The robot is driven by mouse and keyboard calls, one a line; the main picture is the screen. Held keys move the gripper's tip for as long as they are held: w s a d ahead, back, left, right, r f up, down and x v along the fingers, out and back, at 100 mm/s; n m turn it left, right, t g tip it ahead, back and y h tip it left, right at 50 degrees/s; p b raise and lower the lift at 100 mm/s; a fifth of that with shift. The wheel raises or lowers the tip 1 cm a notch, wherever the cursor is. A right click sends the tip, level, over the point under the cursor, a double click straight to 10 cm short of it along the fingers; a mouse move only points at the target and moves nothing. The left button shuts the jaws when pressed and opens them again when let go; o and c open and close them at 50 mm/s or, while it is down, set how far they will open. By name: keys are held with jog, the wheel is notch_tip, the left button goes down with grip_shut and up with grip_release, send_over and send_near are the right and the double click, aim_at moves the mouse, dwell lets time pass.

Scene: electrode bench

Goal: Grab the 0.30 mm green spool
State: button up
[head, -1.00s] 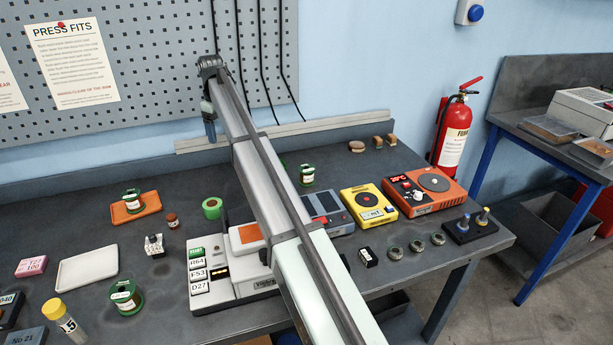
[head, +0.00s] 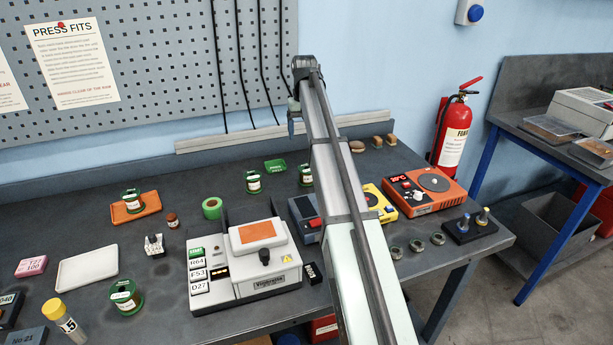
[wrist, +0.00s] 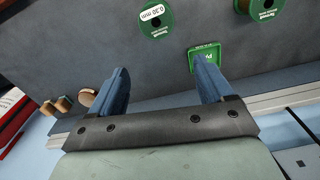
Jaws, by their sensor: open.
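In the wrist view a green-flanged spool (wrist: 156,22) carries a white label reading 0.30 mm. It lies beyond my fingertips, near the top edge, with nothing between the fingers. By its place it matches the right back spool (head: 305,176) in the head view, partly beside my arm. A second green spool (wrist: 260,8) with brown winding is cut by the wrist view's top edge; it appears to be the back spool (head: 253,184) to the left. My gripper (wrist: 160,65) is open and empty; in the head view (head: 292,128) it hangs over the bench's back.
A small green tray (wrist: 204,58) lies between the two back spools, nearer the wall. More green spools stand on an orange tray (head: 152,210) and at the front left (head: 125,298). A white machine (head: 240,275) and a yellow device (head: 375,200) flank my arm.

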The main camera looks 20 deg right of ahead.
aim_at(306, 167)
jog(key=s+f+m, duration=0.1)
jog(key=f+m, duration=0.3)
jog(key=m, duration=0.3)
jog(key=f+m, duration=0.5)
jog(key=m, duration=0.2)
jog(key=s+f+m, duration=0.1)
jog(key=f+m, duration=0.4)
jog(key=m, duration=0.2)
jog(key=shift+s+a+f, duration=0.2)
jog(key=shift+s, duration=0.15)
jog(key=shift+c, duration=0.4)
jog(key=c, duration=1.3)
jog(key=shift+o, duration=0.2)
